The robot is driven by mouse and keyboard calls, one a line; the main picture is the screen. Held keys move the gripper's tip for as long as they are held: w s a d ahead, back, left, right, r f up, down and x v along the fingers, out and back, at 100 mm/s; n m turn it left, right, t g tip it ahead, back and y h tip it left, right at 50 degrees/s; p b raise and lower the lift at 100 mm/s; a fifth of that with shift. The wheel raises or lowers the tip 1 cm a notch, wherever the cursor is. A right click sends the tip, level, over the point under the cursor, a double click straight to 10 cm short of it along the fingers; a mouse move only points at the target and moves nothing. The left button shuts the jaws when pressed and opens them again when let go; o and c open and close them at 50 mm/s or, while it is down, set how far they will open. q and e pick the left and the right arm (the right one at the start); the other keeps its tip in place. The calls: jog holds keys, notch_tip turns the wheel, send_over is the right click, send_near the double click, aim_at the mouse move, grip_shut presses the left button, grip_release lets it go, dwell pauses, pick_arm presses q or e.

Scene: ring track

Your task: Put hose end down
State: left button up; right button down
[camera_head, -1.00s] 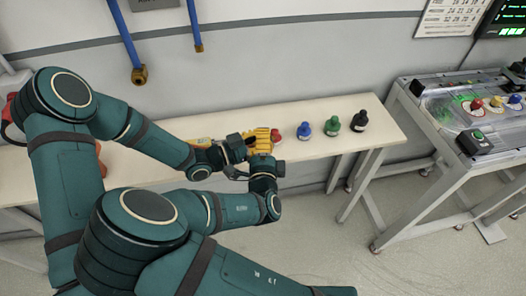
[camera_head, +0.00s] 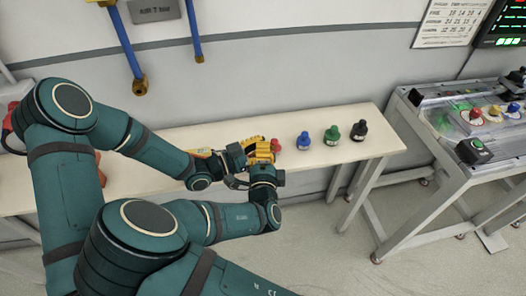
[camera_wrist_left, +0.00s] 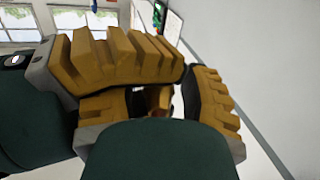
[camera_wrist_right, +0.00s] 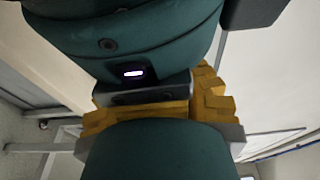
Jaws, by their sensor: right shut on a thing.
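Two blue hoses hang on the wall in the head view, with brass hose ends (camera_head: 139,86) and (camera_head: 198,56). My left gripper (camera_head: 240,158) and right gripper (camera_head: 262,150) are close together over the front of the bench, and their yellow fingers overlap in the picture. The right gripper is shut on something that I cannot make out. The left wrist view shows large yellow ridged fingers (camera_wrist_left: 115,55) around a small brownish gap, and I cannot tell how open the left jaws are. In the right wrist view, my arm link covers most of the yellow fingers (camera_wrist_right: 212,100).
The pale bench (camera_head: 330,115) carries red (camera_head: 276,145), blue (camera_head: 303,139), green (camera_head: 332,135) and black (camera_head: 359,131) bottles right of the grippers. A yellow-orange object (camera_head: 200,152) lies left of them. A metal-framed machine table (camera_head: 450,150) stands at right. The floor between is clear.

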pick_arm(q)
jog(key=shift+s+f, duration=0.1)
jog(key=shift+f, duration=0.05)
pick_arm(e)
jog(key=shift+r, duration=0.15)
jog(key=shift+w+d, duration=0.1)
pick_arm(q)
jog(key=v, duration=0.8)
pick_arm(e)
jog(key=shift+d, duration=0.1)
